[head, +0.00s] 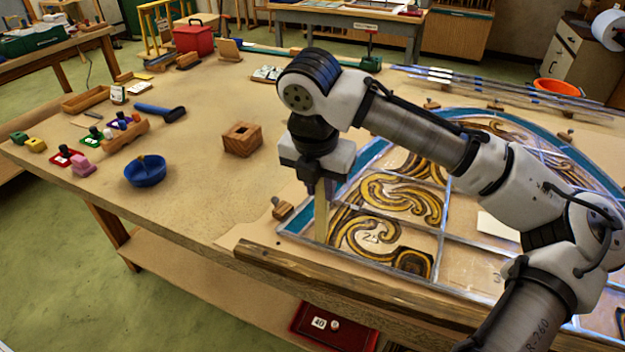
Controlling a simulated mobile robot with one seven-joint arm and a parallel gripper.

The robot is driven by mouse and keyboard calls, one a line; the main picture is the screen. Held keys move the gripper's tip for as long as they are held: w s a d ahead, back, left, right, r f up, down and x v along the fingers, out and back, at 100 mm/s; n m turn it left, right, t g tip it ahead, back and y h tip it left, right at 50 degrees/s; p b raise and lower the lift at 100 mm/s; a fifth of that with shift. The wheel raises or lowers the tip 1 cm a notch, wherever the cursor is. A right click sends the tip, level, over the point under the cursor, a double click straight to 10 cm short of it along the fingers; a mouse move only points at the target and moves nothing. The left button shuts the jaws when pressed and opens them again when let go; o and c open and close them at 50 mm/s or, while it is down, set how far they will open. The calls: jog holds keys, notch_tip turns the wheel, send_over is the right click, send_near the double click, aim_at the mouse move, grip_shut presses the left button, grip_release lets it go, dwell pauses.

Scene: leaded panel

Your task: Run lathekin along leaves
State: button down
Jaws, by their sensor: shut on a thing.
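My gripper (318,186) points down at the near left corner of the leaded panel (441,230). It is shut on a pale, flat wooden stick, the lathekin (321,218), which stands about upright. Its lower end is at the panel's left edge, by the piece marked 25; I cannot tell whether it touches the lead. The panel has grey lead strips, a blue glass border (375,158) and brown and yellow scroll pieces (398,200). My arm hides part of the panel's middle and right.
A wooden batten (330,285) runs along the panel's near edge. A small wooden block (283,209) sits left of the panel. Long lead strips (500,84) lie behind.

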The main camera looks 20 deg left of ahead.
jog(key=shift+d, duration=0.5)
notch_tip(320, 180, up, 5)
jog(key=p, duration=0.5)
